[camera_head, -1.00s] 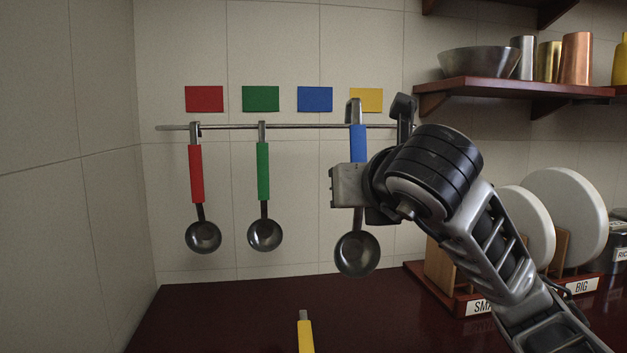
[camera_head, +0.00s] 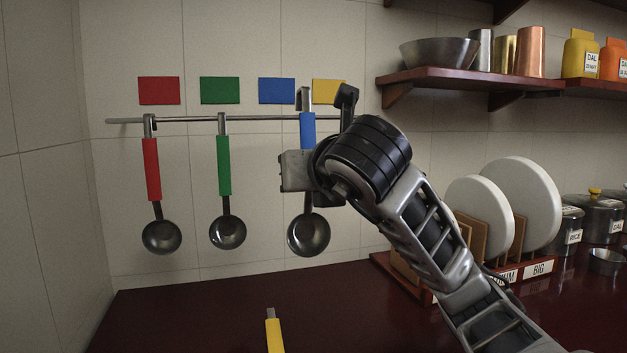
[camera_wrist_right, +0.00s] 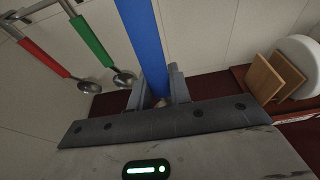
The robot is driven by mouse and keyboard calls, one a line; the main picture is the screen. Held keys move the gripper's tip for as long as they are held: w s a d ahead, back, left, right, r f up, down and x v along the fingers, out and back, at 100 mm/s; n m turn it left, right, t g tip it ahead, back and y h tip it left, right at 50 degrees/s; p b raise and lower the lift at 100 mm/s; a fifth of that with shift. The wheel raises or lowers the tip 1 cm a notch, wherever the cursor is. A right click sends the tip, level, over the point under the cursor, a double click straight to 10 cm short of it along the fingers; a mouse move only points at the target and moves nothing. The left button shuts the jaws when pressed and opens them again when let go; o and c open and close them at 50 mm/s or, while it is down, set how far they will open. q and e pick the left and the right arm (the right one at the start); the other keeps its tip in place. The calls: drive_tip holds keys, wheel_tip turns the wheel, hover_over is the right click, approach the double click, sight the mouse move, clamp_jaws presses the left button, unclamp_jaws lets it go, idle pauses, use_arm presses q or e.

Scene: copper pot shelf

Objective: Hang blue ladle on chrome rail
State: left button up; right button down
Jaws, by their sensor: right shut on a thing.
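The blue ladle (camera_head: 307,132) is held upright in my right gripper (camera_head: 300,172), whose jaws are shut on the blue handle. Its bowl (camera_head: 308,236) hangs below the gripper. Its hook rises above the chrome rail (camera_head: 260,118) in the picture, between the blue card (camera_head: 277,91) and the yellow card (camera_head: 326,92); I cannot tell whether hook and rail touch. In the right wrist view the blue handle (camera_wrist_right: 146,42) runs up from between the fingers (camera_wrist_right: 157,92). My left gripper is not in view.
A red-handled ladle (camera_head: 152,170) and a green-handled ladle (camera_head: 224,166) hang on the rail to the left. A yellow handle (camera_head: 274,336) shows at the bottom, over the dark counter (camera_head: 200,310). Plates in a rack (camera_head: 530,205) stand right, below a shelf (camera_head: 470,80).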

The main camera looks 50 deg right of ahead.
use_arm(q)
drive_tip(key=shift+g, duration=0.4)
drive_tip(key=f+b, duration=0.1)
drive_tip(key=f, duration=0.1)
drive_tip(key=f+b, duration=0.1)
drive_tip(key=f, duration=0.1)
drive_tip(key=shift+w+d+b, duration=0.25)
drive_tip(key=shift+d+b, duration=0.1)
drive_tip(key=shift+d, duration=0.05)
use_arm(e)
drive_tip(key=x, duration=1.1)
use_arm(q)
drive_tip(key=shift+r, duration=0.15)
use_arm(e)
drive_tip(key=shift+s+f, duration=0.1)
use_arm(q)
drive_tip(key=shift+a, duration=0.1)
use_arm(e)
drive_tip(key=c, duration=1.2)
unclamp_jaws()
